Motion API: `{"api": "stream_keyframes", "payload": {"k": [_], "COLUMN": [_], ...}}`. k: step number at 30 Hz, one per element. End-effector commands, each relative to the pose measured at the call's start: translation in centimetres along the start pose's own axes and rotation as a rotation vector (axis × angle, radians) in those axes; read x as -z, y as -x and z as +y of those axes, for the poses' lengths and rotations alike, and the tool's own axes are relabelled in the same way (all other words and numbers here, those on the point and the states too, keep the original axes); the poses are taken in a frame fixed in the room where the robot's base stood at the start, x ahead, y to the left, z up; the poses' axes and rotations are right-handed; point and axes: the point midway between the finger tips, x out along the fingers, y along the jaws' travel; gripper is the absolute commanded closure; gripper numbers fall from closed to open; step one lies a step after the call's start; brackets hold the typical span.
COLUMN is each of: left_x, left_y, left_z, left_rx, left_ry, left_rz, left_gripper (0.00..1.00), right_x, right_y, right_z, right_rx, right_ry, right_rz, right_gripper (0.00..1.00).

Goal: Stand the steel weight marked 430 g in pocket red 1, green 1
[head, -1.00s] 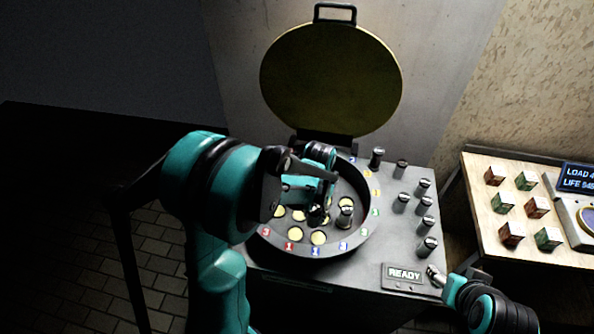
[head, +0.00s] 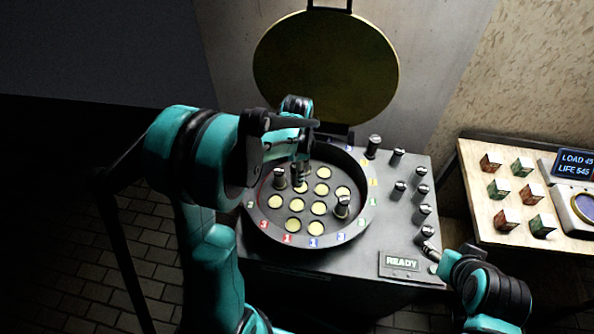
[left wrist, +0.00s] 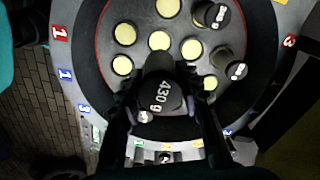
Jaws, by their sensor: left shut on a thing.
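The steel weight marked 430 g (left wrist: 163,94) is dark and cylindrical, its number on top. My left gripper (head: 300,160) is shut on it, with a finger at each side in the left wrist view (left wrist: 160,110). The weight hangs over the round dish (head: 262,225) of yellow pockets, left of and behind the dish's middle. Two other weights stand in the dish, one at left (head: 280,179) and one at right (head: 342,206). A red 1 label (head: 287,239) is on the front rim; which pocket is red 1, green 1 is unclear. My right gripper (head: 430,250) is low at right, its jaws unclear.
Several weights stand on the deck right of the dish, one (head: 424,212) near the right edge. A READY sign (head: 402,262) is at the front. The round lid (head: 325,70) stands open behind. A side table (head: 475,190) holds several small blocks and a display.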

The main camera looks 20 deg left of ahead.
Motion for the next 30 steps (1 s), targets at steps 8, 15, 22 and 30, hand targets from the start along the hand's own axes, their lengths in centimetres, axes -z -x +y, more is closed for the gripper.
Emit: {"api": "stream_keyframes", "payload": {"k": [8,15,22,30], "left_x": [0.0,0.0,0.0,0.0], "left_y": [-1.2,-3.9,-6.7,-10.0], "left_z": [0.0,0.0,0.0,0.0], "left_rx": [0.000,0.000,0.000,0.000], "left_ry": [0.001,0.001,0.001,0.001], "left_rz": [0.000,0.000,0.000,0.000], "left_gripper": [1.00,1.00,1.00,1.00], "right_x": [-0.7,-1.9,-3.3,-4.8], "right_y": [-0.9,-2.7,-4.6,-6.8], "right_z": [0.0,0.0,0.0,0.0], "right_rx": [0.000,0.000,0.000,0.000], "right_ry": [0.000,0.000,0.000,0.000], "right_rz": [0.000,0.000,0.000,0.000], "right_gripper": [0.41,0.41,0.41,0.41]}}
